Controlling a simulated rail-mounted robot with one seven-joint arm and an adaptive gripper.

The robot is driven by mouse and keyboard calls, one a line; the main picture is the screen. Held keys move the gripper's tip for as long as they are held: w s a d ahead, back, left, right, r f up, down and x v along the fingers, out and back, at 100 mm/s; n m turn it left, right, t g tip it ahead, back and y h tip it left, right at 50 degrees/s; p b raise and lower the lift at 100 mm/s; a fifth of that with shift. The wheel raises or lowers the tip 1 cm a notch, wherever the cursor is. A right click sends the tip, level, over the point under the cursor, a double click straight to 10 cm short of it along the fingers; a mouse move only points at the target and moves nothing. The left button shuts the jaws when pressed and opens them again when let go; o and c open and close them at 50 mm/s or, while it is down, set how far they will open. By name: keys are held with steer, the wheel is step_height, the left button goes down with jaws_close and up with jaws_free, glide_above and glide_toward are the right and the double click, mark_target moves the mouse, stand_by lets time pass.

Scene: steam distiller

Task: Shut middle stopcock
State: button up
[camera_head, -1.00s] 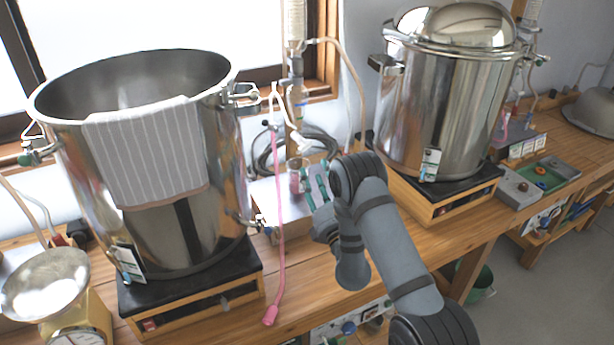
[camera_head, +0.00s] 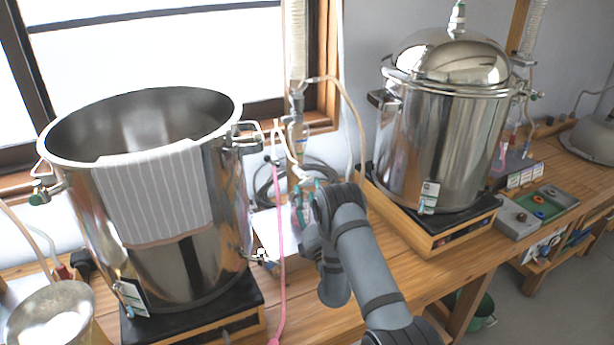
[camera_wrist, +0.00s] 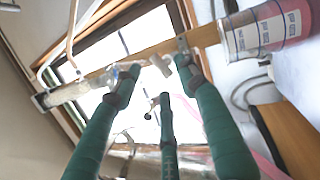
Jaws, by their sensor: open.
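The middle glass assembly (camera_head: 297,130) stands between the two steel pots, with pale tubes running from it. Its lower end, a pale fitting (camera_head: 300,172), is just above my gripper (camera_head: 303,194). In the wrist view, my gripper (camera_wrist: 157,72) has green fingers, spread open. A pale, translucent stopcock-like piece (camera_wrist: 160,66) shows between or just beyond the fingertips. I cannot tell whether the fingers touch it. A clear glass tube (camera_wrist: 68,92) lies to its left in that view. The stopcock's handle position is too small to read in the head view, and my gripper partly hides the area.
A large open steel pot (camera_head: 160,270) with a striped cloth (camera_head: 152,195) stands left. A lidded steel pot (camera_head: 440,145) stands right. A pink hose (camera_head: 281,250) hangs close left of my gripper. A labelled reddish container (camera_wrist: 265,27) is at the wrist view's upper right.

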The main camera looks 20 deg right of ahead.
mark_target(306, 182)
steer(key=shift+p+x, duration=1.05)
steer(key=shift+x, duration=0.7)
steer(key=shift+c, duration=1)
steer(key=c, duration=0.8)
jaws_close()
